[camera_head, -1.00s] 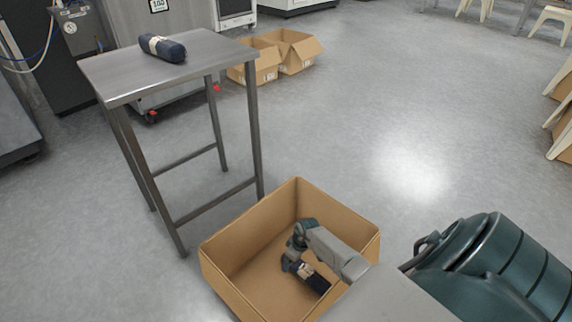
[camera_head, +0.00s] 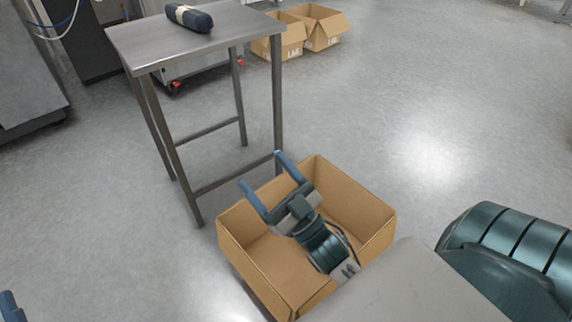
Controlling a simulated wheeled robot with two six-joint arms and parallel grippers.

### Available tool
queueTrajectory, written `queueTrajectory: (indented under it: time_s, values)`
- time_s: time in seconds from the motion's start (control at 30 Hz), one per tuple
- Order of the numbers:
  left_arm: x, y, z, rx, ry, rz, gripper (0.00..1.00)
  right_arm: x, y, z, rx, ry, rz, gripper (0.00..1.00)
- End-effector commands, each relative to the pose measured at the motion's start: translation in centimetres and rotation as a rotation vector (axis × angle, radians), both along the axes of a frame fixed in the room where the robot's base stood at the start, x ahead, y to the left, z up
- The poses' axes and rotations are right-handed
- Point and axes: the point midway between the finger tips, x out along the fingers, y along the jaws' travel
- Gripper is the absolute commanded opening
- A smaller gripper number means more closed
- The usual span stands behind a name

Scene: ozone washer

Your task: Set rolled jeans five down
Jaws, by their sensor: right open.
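A dark blue rolled pair of jeans (camera_head: 190,18) with a pale band lies on the metal table. An open cardboard box (camera_head: 358,195) stands on the floor in front of the table. My right gripper (camera_head: 262,170) is over the box with its two blue fingers spread and nothing between them. Its wrist and arm cover much of the box's inside, and no jeans show in there now. A small blue tip at the lower left edge (camera_head: 10,306) looks like part of my left gripper; its jaws cannot be made out.
The metal table (camera_head: 150,45) has thin legs close behind the box. Two more open cardboard boxes (camera_head: 322,30) stand on the floor at the back. Machines (camera_head: 30,80) stand at the left. The floor to the right is clear.

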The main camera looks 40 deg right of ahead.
Motion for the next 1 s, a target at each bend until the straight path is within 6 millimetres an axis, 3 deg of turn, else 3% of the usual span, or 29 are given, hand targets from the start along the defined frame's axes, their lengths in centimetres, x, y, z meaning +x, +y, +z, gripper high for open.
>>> queueTrajectory:
  time_s: [0.1,0.23,1.0]
  values:
    - [0.0,0.0,0.0,0.000,0.000,0.000,0.77,-2.5,-0.8,3.3,0.054,-0.023,-0.061,0.76]
    - [0.0,0.0,0.0,0.000,0.000,0.000,0.77,-3.9,-1.3,5.0,0.080,-0.029,-0.092,0.76]
    - [-0.1,0.0,0.0,-0.001,0.002,0.000,0.77,-4.1,-1.4,5.4,0.085,-0.032,-0.099,0.76]
